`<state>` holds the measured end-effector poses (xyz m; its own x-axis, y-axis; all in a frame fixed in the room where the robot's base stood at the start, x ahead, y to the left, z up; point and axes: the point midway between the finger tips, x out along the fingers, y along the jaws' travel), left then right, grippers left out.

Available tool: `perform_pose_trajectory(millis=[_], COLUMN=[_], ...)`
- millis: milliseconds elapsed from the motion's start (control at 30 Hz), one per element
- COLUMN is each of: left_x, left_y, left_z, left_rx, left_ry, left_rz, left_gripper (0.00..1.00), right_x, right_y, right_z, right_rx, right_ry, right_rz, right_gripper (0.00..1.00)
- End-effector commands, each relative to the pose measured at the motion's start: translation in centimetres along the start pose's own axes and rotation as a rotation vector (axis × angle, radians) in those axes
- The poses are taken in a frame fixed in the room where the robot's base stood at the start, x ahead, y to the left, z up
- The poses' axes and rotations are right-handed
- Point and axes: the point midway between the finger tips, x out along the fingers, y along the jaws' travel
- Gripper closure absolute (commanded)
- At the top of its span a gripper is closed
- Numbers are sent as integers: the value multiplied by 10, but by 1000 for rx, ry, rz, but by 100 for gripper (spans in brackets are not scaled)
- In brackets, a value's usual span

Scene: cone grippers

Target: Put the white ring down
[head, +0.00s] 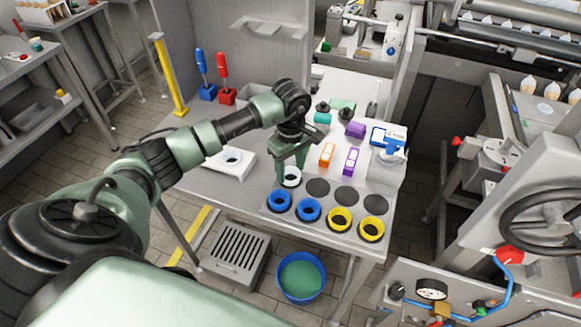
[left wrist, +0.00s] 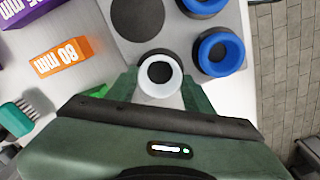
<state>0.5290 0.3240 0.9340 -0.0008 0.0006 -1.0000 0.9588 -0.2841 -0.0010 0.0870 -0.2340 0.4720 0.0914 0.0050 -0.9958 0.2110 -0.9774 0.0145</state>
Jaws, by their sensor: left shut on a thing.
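My left gripper (head: 290,166) points down over the back left corner of a grey board (head: 325,203). It is shut on a white ring (head: 291,184) with a dark centre. In the left wrist view the white ring (left wrist: 160,92) sits between the two green fingers. It is at the back row's left end, beside three bare dark round spots (head: 346,196). I cannot tell whether its underside touches the board. In the front row stand two blue rings (head: 279,208) and two yellow rings (head: 340,227). My right gripper is out of view.
Orange (head: 327,155) and purple (head: 351,161) boxes stand behind the board. A white plate with a round hole (head: 220,166) lies left on the table. Blue and red tools (head: 222,72) stand at the back left. A blue bucket (head: 302,297) is on the floor in front.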

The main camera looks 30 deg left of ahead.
Motion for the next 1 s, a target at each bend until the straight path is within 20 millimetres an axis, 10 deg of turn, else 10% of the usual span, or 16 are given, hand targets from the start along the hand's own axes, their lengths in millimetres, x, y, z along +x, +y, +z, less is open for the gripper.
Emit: perform_pose_trajectory(millis=[67,100,167,633,1000], left_x=[4,3,2,-9,-86], left_y=[0,0,0,1,1], left_z=[0,0,0,-1,-1], left_rx=[0,0,0,-1,-1], left_ry=[1,1,0,2,2], left_rz=[0,0,0,4,5], left_gripper=[71,40,27,27,27], right_x=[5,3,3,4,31], right_y=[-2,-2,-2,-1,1], right_z=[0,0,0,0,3], right_rx=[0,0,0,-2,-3], right_ry=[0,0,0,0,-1], right_rz=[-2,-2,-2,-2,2], right_gripper=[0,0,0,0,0])
